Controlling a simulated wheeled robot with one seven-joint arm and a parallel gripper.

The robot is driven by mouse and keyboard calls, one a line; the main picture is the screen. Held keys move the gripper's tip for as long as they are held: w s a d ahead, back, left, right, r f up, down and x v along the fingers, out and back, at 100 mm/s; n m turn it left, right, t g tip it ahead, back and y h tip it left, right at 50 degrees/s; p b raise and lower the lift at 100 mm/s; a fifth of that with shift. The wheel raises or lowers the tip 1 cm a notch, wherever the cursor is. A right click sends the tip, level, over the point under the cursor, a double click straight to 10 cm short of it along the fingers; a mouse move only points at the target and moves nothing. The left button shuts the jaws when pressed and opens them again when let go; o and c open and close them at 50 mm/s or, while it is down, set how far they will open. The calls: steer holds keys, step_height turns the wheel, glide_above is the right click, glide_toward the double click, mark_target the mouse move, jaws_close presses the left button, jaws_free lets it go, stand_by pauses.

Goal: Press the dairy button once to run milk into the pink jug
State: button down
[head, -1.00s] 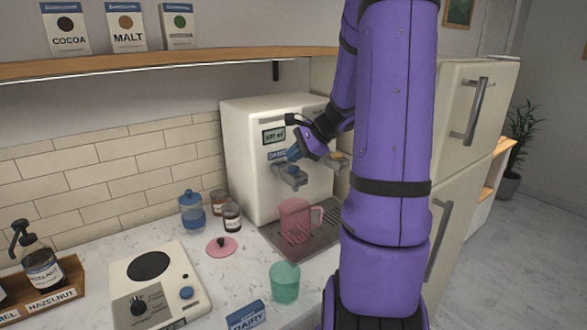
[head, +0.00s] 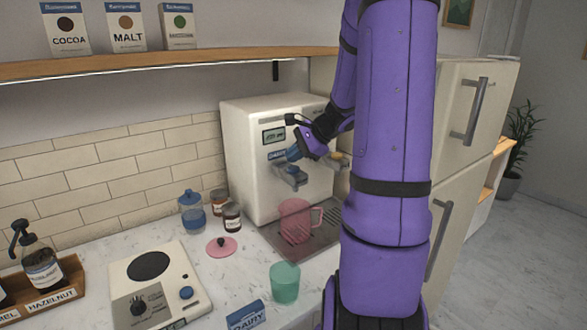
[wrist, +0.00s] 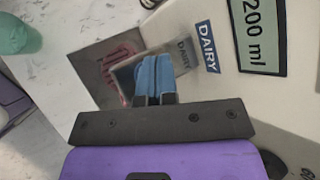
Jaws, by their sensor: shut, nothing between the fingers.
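The pink jug (head: 295,221) stands upright on the machine's drip tray, below the dairy spout (head: 291,174). Part of it shows in the wrist view (wrist: 114,68). The blue DAIRY label (head: 277,155) is on the machine front and reads clearly in the wrist view (wrist: 208,47). The display above it (wrist: 262,30) reads 200 ml. My gripper (head: 294,153) is shut and empty, with blue fingertips (wrist: 154,78) close to the machine front beside the label. I cannot make out the dairy button, or whether the fingertips touch it. The jug's contents are unclear.
The white machine (head: 250,130) stands against the tiled wall. A green cup (head: 285,284), a pink lid (head: 221,247), a blue-lidded jar (head: 192,212) and a scale-like device (head: 160,285) are on the counter. A second spout with a yellow part (head: 338,160) is right of my gripper.

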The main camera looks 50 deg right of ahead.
mark_target(294, 168)
steer(key=shift+f, duration=0.15)
steer(key=shift+f, duration=0.25)
steer(key=shift+f, duration=0.5)
stand_by(1.1)
steer(key=shift+r, duration=0.9)
steer(key=shift+r, duration=2.55)
